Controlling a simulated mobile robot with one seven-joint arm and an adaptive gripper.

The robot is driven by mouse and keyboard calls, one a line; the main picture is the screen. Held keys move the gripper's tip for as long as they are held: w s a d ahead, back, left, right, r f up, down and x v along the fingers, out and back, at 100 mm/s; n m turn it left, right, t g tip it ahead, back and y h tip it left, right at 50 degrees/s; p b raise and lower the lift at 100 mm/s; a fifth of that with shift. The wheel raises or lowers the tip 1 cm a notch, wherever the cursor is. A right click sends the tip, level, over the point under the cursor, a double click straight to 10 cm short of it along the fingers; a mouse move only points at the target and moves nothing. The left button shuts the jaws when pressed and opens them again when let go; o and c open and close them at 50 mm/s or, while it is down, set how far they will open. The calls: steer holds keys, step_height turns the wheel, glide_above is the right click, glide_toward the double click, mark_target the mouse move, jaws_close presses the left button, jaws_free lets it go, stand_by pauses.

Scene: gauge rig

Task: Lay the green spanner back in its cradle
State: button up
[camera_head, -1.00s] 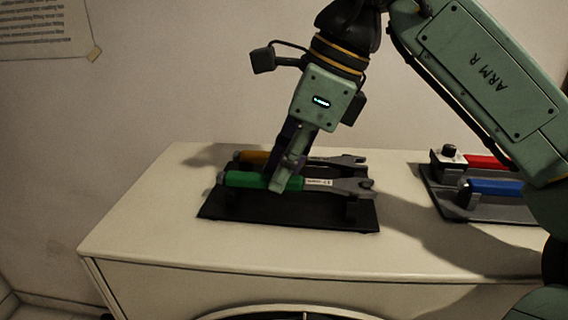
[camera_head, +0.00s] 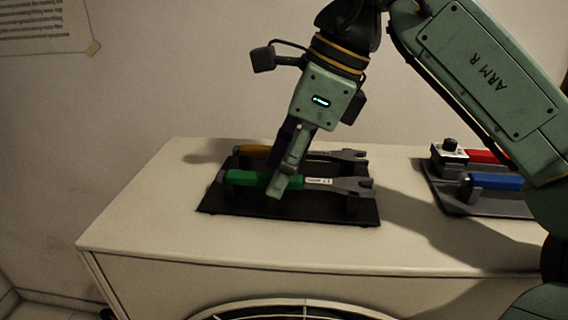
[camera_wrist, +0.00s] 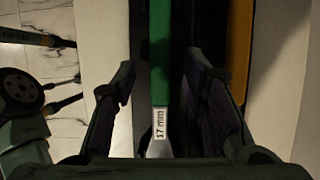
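The green spanner (camera_head: 245,178) lies level across the front of a black cradle board (camera_head: 285,209), its green handle to the left and its grey jaw to the right. It appears to rest on the two front posts; the exact contact is hard to see. My gripper (camera_head: 283,185) reaches down over the handle. In the wrist view my gripper (camera_wrist: 162,100) is open, with a finger on each side of the green spanner (camera_wrist: 160,70) and a gap on both sides. A white "17 mm" label shows on the shank.
A yellow-handled spanner (camera_head: 256,151) lies behind, parallel and close to the far finger. A second board (camera_head: 500,209) at right holds a red-handled tool (camera_head: 487,156) and a blue-handled tool (camera_head: 495,183). The pale cabinet top (camera_head: 150,215) is free at left.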

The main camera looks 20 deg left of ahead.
steer(key=v, duration=1.2)
